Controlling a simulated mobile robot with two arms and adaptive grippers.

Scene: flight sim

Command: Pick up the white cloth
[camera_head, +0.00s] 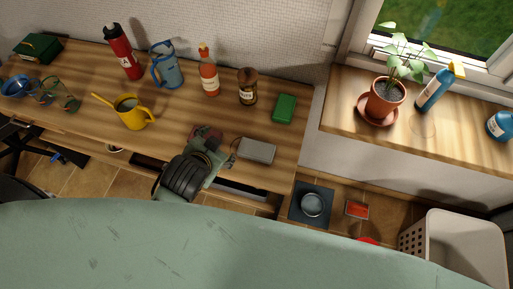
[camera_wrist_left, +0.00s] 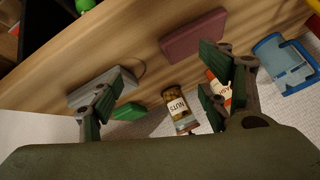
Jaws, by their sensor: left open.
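I can make out no white cloth in either view. My left gripper (camera_head: 213,158) is over the front edge of the wooden desk, between a grey box and a dark red flat object (camera_head: 206,133). In the left wrist view my left gripper (camera_wrist_left: 160,92) has its fingers spread wide with nothing between them. The grey box (camera_wrist_left: 103,88) is behind one finger and the dark red object (camera_wrist_left: 194,36) is near the other. My right gripper is not in view.
The desk (camera_head: 75,85) holds a yellow watering can (camera_head: 133,115), red bottle (camera_head: 122,52), blue pitcher (camera_head: 166,68), sauce bottle (camera_head: 208,75), nuts jar (camera_head: 248,88) and green block (camera_head: 285,108). A potted plant (camera_head: 386,98) stands on the sill. A pale basket (camera_head: 455,250) is lower right.

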